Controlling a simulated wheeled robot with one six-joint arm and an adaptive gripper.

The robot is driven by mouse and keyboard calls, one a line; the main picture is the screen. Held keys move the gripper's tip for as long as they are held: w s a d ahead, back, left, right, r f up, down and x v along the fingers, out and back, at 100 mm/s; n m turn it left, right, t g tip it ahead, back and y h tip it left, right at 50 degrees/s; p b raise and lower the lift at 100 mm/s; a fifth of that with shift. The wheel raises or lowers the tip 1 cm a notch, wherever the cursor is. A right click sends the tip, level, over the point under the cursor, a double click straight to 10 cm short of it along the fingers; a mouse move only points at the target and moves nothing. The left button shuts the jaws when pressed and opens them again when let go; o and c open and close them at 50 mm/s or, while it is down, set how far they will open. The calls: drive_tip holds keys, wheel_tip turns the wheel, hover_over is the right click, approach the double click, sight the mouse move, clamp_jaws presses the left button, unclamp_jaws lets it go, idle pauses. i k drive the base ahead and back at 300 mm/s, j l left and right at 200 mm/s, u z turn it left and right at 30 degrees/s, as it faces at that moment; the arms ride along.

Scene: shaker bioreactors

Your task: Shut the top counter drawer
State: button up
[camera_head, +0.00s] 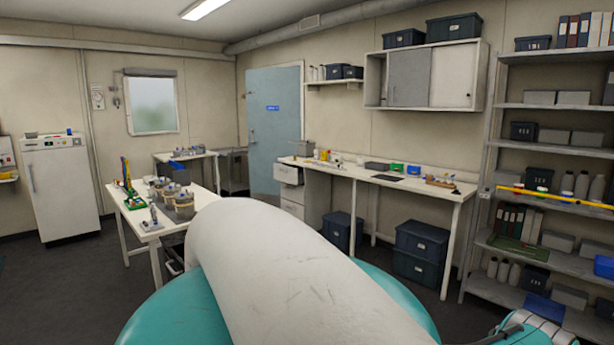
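The long white counter (408,182) stands against the far right wall. Its drawer stack is at the left end, under the worktop. The top counter drawer (288,175) is pulled out, and its pale front stands forward of the drawers below. The lower drawers (292,203) look shut. My arm fills the lower middle of the view, well short of the counter. Part of my arm's wrist shows at the bottom right edge. My gripper's fingers cannot be made out in this view.
A white table (137,218) with bioreactor vessels stands on the left, nearer than the counter. Dark bins (420,250) sit under the counter. A metal shelf rack (477,230) stands at the right. Dark floor is open between the table and the counter.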

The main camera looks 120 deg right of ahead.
sight(294, 175)
drive_tip(key=z, duration=3.6)
drive_tip(key=i+l+z, duration=0.25)
drive_tip(key=i+z, duration=0.15)
drive_tip(key=i, duration=0.35)
drive_tip(key=i+z, duration=0.45)
drive_tip(key=i, duration=0.35)
drive_tip(key=i+j+z, duration=0.2)
drive_tip(key=i+z, duration=0.2)
drive_tip(key=i, duration=0.35)
drive_tip(key=i+u, duration=0.2)
drive_tip(key=i, duration=0.4)
drive_tip(key=i+l+u, duration=0.25)
drive_tip(key=i, duration=0.3)
drive_tip(key=i+j+u, duration=0.25)
drive_tip(key=i+u, duration=0.15)
drive_tip(key=i+j+u, duration=0.1)
drive_tip(key=i+u, duration=0.7)
drive_tip(key=i+l+u, duration=0.2)
drive_tip(key=i+u, duration=0.2)
drive_tip(key=i+j, duration=0.15)
drive_tip(key=i, duration=0.3)
drive_tip(key=i+j, duration=0.15)
drive_tip(key=i, duration=0.25)
drive_tip(key=i+j+z, duration=0.1)
drive_tip(key=i, duration=0.35)
drive_tip(key=i+j, duration=0.25)
drive_tip(key=i, duration=0.15)
drive_tip(key=i+j+z, duration=0.3)
drive_tip(key=i+j, duration=0.15)
